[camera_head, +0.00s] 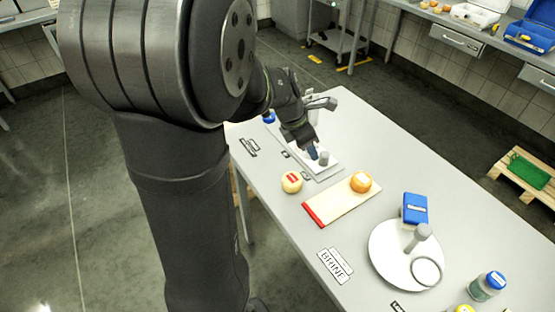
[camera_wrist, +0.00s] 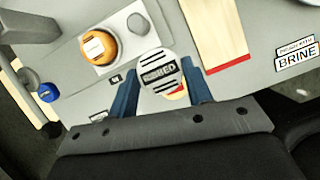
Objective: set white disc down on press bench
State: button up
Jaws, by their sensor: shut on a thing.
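My gripper (camera_wrist: 158,88) is shut on a white disc (camera_wrist: 158,66), which sits between the two blue fingers in the wrist view. In the head view my gripper (camera_head: 313,152) is over the far part of the table, and the disc cannot be made out there. A white plate with a grey knob (camera_wrist: 138,24), seemingly the press bench, lies just beyond the disc in the wrist view. The plate (camera_head: 326,174) is partly hidden by my gripper in the head view.
A pale yellow cheese (camera_head: 291,182) with a red label stands beside the plate, partly under the disc in the wrist view. A red-ended board (camera_head: 330,207) bears another orange cheese (camera_head: 361,182). A round white stand (camera_head: 385,250), blue box (camera_head: 415,208) and jar (camera_head: 488,286) are nearer.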

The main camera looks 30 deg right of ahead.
send_over(275, 164)
jog(key=a, duration=0.1)
jog(key=f, duration=0.7)
jog(key=shift+w+a+f, duration=0.2)
jog(key=shift+f, duration=2.1)
jog(key=shift+f, duration=0.1)
jog(key=o, duration=1)
jog(key=v, duration=1.2)
jog(key=shift+s, duration=0.1)
